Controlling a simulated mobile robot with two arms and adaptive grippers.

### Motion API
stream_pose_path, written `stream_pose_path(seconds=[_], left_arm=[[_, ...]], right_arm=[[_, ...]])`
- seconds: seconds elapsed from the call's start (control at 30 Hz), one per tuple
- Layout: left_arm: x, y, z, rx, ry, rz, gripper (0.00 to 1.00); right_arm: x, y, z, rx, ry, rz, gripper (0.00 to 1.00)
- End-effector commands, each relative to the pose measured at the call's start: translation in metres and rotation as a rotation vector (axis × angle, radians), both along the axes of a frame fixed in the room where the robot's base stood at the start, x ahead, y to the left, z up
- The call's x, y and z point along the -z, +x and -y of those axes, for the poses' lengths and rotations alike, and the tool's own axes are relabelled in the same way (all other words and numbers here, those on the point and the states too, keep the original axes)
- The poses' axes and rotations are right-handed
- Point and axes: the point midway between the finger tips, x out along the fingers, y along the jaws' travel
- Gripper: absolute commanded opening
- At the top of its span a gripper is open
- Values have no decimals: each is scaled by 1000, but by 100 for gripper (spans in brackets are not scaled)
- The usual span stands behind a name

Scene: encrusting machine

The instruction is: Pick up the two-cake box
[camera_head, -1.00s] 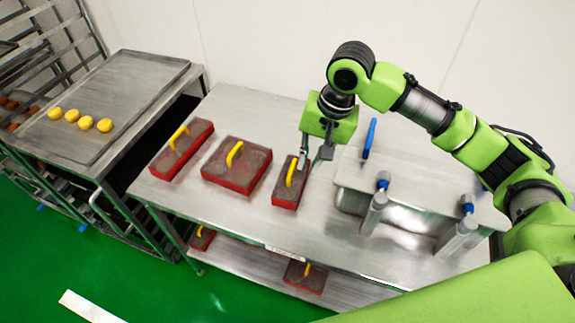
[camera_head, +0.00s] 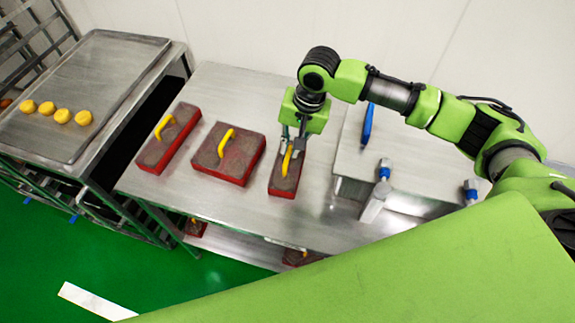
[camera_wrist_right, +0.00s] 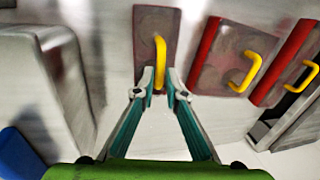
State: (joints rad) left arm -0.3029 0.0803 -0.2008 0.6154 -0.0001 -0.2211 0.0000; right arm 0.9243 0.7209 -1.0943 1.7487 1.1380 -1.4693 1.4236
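Three red-sided boxes with grey-brown tops and yellow handles lie on the steel table in the head view. The smallest box (camera_head: 284,188), likely the two-cake box, is rightmost; it also shows top centre in the right wrist view (camera_wrist_right: 150,25). My right gripper (camera_head: 293,148) is over it, pointing down. In the right wrist view its fingertips (camera_wrist_right: 160,76) are parted, one on each side of the near end of the yellow handle (camera_wrist_right: 160,52). I cannot tell whether they touch it. The box rests on the table. My left gripper is not in view.
A square box (camera_head: 238,172) and a long box (camera_head: 158,156) lie to the left. A raised steel block (camera_head: 350,160) with blue-ended parts stands close on the right. A tray (camera_head: 130,62) with several yellow cakes is far left. More boxes sit below.

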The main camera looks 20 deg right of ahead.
Motion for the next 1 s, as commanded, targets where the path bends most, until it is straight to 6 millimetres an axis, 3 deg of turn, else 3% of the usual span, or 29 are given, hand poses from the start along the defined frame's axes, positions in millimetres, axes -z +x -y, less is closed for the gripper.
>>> stream_pose_path(seconds=[0.1,0.3,0.57,0.6,0.63,1.0], left_arm=[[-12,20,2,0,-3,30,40],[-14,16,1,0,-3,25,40],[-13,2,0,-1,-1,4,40],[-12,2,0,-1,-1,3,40],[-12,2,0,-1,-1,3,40],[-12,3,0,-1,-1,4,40]], right_arm=[[16,-1,-4,-1,-1,-4,12],[41,2,-8,-1,-1,-2,12],[44,2,-9,-2,0,0,12],[44,2,-9,-2,0,0,2],[44,2,-9,-2,0,0,0],[40,3,-9,-1,0,2,0]])
